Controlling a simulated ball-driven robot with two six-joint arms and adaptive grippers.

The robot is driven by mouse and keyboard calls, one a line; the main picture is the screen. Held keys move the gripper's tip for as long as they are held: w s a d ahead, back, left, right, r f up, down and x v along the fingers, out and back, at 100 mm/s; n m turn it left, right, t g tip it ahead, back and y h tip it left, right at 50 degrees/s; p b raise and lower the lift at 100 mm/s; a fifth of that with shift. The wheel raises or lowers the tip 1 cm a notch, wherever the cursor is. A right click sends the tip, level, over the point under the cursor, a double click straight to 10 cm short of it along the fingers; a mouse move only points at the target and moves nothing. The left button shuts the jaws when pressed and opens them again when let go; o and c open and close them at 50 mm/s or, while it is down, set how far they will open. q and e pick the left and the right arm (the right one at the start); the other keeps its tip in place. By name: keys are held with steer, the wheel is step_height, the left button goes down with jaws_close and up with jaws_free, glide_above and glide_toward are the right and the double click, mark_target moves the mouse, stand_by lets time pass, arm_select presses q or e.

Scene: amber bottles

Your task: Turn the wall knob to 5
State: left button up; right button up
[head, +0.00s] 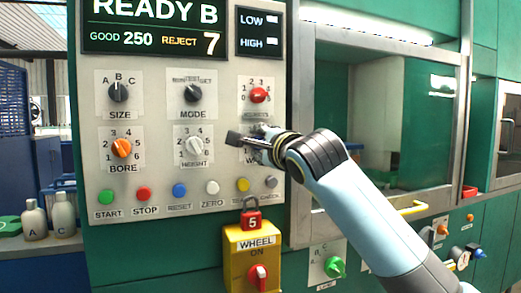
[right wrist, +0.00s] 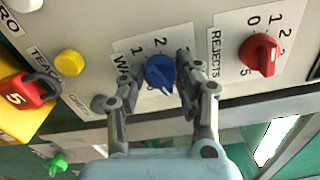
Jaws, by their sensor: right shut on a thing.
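The wall knob (right wrist: 160,71) is a blue dial on a white scale plate in the right wrist view. Its label begins "WA", and the digits 1 and 2 show on the plate; the higher digits are hidden or unclear. My right gripper (right wrist: 144,83) has its two fingers on either side of this knob and is shut on it. I cannot tell for sure which number the knob points to. In the head view my right gripper (head: 250,140) covers the knob, and only part of its label shows below. My left gripper is not in view.
The red rejects knob (head: 259,95) sits just above, and the white height knob (head: 194,147) is to the left. A row of buttons, with a yellow one (head: 242,185), runs below. A red padlock (head: 252,218) hangs on the yellow wheel box (head: 252,246).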

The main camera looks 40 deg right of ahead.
steer(key=shift+m, duration=0.7)
steer(key=o, duration=1.1)
steer(key=shift+o, duration=0.2)
steer(key=shift+s, duration=0.1)
steer(key=v, duration=1.1)
steer(key=shift+s+a, duration=0.2)
steer(key=shift+s, duration=0.2)
